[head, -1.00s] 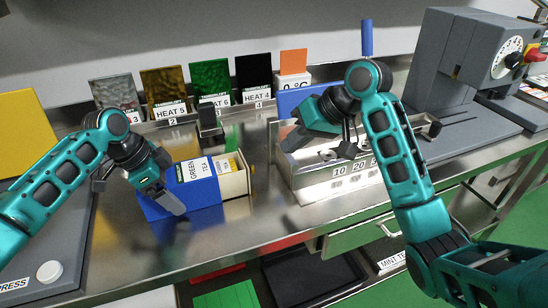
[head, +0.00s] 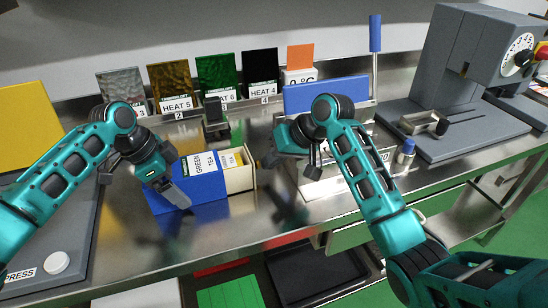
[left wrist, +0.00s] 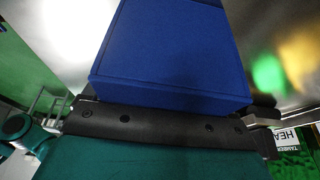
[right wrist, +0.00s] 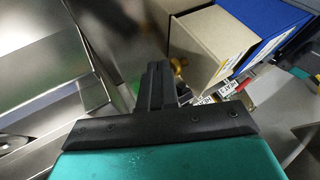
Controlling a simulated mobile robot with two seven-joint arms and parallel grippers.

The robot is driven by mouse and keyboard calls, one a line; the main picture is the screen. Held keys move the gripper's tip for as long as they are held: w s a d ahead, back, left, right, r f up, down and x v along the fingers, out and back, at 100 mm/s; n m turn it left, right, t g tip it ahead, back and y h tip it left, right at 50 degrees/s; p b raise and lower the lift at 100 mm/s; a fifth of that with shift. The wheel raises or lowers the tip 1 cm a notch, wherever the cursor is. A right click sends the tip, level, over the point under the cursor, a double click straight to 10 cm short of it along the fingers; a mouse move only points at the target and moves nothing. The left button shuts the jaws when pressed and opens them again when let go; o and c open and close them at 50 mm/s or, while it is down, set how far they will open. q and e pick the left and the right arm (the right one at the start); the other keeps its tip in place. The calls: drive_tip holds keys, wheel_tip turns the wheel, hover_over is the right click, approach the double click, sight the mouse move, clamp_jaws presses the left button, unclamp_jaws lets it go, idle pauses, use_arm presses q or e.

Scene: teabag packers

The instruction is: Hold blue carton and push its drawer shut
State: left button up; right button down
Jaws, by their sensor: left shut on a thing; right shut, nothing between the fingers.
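The blue carton (head: 211,211), labelled GREEN TEA, lies on the steel counter; its blue side fills the upper left wrist view (left wrist: 170,50). Its cream drawer (head: 240,180) sticks out at the right end, partly open. In the right wrist view the drawer front (right wrist: 205,45) has a small brass knob (right wrist: 178,65). My left gripper (head: 178,184) is shut on the carton, one finger across its front side. My right gripper (head: 268,161) is shut and empty just right of the drawer. Its fingertips (right wrist: 158,72) appear close beside the knob; I cannot tell whether they touch.
A steel box with a blue panel (head: 325,95) stands behind my right arm. Colored HEAT panels (head: 216,78) line the back. A grey machine (head: 465,60) is at right, a grey press base (head: 60,235) at left. Bare counter lies in front of the carton.

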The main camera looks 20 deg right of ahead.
sight(241, 167)
drive_tip(key=a, duration=0.6)
drive_tip(key=shift+a, duration=0.65)
use_arm(q)
drive_tip(key=shift+d, duration=0.1)
use_arm(e)
drive_tip(key=shift+s+r, duration=0.1)
drive_tip(key=v, duration=1)
drive_tip(key=shift+d, duration=0.25)
use_arm(q)
drive_tip(key=o, duration=1)
drive_tip(key=shift+c, duration=0.2)
